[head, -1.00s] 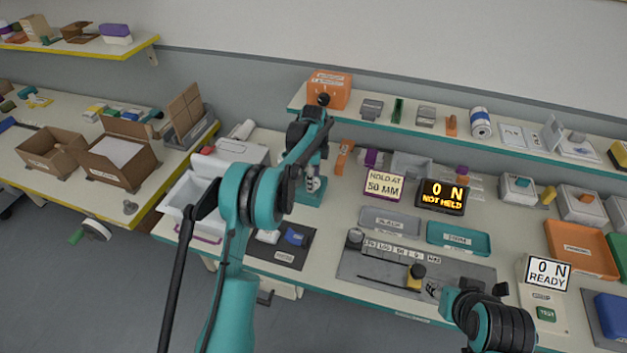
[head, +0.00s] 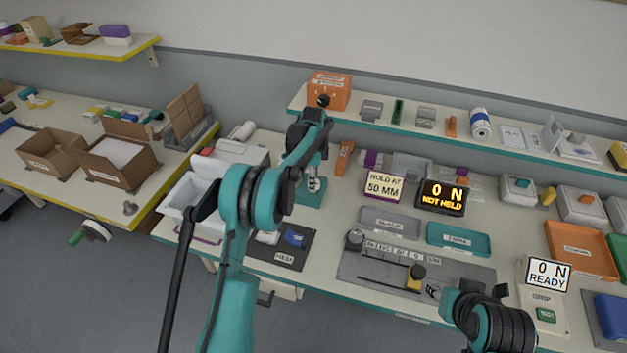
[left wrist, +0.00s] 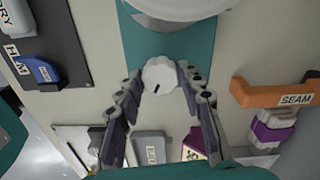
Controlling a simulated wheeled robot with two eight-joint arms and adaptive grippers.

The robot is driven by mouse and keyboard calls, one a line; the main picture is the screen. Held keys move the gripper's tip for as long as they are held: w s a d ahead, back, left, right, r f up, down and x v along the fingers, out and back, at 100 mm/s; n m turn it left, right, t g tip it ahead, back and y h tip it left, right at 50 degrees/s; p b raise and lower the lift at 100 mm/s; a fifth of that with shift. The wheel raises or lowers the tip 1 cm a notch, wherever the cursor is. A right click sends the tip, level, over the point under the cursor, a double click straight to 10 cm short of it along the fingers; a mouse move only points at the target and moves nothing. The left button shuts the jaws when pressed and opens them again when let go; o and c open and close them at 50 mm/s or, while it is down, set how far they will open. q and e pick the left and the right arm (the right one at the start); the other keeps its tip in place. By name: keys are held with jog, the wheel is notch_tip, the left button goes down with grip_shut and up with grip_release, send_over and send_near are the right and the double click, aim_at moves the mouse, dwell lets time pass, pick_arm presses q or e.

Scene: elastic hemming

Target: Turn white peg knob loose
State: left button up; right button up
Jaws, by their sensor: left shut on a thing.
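The white peg knob (left wrist: 160,75) is a small scalloped white knob with a dark mark, seen in the left wrist view over a teal base. My left gripper (left wrist: 160,82) has its two fingers around the knob, with the tips on either side, and is shut on it. In the head view my left gripper (head: 313,183) is small, beside the teal stand (head: 310,197). My right gripper (head: 434,292) is near the grey ruler plate at lower right, and its fingers are too small to read.
The ruler plate (head: 365,273) carries a yellow-and-black slider (head: 415,278). A display (head: 442,197) reads "0 N NOT HELD". A grey tray (head: 390,223) and a teal tray (head: 459,238) lie behind the plate. An orange seam block (left wrist: 265,94) is beside the stand.

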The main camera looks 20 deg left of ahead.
pick_arm(q)
jog(key=n, duration=1.6)
jog(key=shift+d+n, duration=0.1)
jog(key=shift+n, duration=0.3)
jog(key=n, duration=0.5)
jog(key=shift+n, duration=0.4)
jog(key=o, duration=1.2)
jog(key=shift+c, duration=0.2)
notch_tip(320, 180, up, 12)
